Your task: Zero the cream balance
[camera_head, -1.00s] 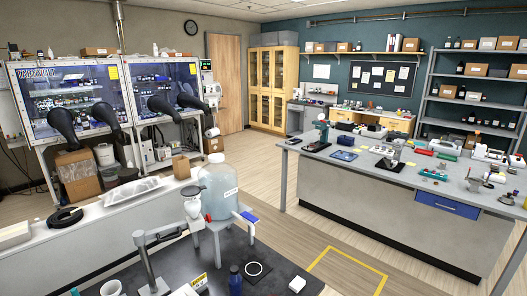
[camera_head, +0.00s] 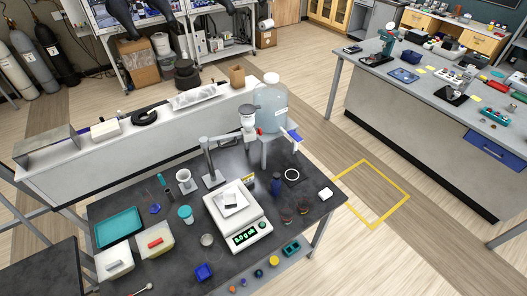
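The cream balance (camera_head: 253,236) stands on the dark bench top, right of the bench's middle, at an angle. A white weighing dish (camera_head: 230,199) sits on its pan, with something pale in it that I cannot make out. Its green lit display (camera_head: 245,239) on the front edge shows a small reading in grams, too small to read surely. Neither of my grippers shows in this view.
Around the balance stand a glass jar (camera_head: 207,240), a blue bottle (camera_head: 276,184), a blue cube-like box (camera_head: 204,272) and a teal-lidded cup (camera_head: 185,213). A teal tray (camera_head: 118,228) lies at left.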

